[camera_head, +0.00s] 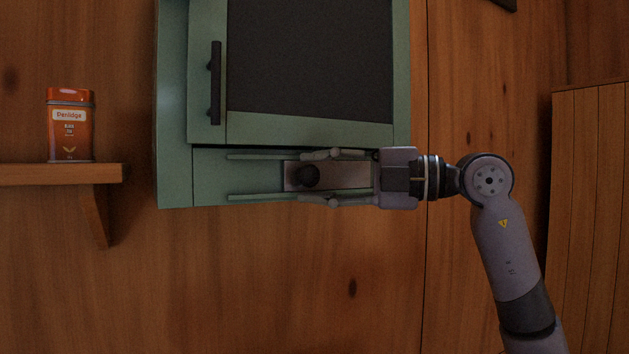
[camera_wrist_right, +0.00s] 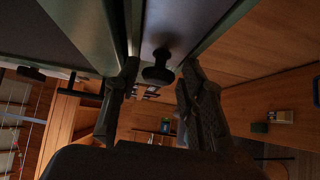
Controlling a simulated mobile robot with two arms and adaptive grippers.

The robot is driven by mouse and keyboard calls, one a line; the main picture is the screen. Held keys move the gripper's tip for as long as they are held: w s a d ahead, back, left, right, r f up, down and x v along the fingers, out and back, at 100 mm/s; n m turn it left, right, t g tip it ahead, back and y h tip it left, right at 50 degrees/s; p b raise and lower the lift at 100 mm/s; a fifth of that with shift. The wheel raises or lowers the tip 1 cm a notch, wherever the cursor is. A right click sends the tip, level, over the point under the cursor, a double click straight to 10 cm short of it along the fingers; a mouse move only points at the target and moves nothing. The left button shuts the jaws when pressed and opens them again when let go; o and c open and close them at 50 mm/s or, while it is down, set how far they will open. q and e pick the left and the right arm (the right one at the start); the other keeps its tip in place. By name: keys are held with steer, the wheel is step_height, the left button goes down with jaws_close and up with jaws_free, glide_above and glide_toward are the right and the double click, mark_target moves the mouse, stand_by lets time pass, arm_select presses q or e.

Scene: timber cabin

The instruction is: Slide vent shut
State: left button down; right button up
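The vent's grey sliding plate (camera_head: 345,176) sits between two green horizontal rails (camera_head: 262,196) on the lower panel of a green cabinet. A round dark knob (camera_head: 308,177) stands near the plate's left end. My right gripper (camera_head: 303,178) comes in from the right with its fingers spread, one above and one below the knob. In the right wrist view the knob (camera_wrist_right: 158,70) shows between the two fingers (camera_wrist_right: 158,92), with a gap on each side. The gripper covers the plate's right end. My left gripper is not in view.
Above the vent is the cabinet door with a dark panel (camera_head: 310,60) and a dark vertical handle (camera_head: 215,84). A wooden shelf (camera_head: 60,174) at the left holds an orange tin (camera_head: 70,126). The wall below the cabinet is clear.

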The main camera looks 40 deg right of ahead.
steer(key=shift+o, duration=1.2)
steer(key=shift+d+r, duration=0.15)
steer(key=shift+r, duration=0.15)
steer(key=shift+o, duration=0.3)
steer(key=shift+s+d+f, duration=0.1)
steer(key=shift+d, duration=0.05)
steer(key=shift+f, duration=0.1)
steer(key=shift+s, duration=0.1)
steer(key=v, duration=1.2)
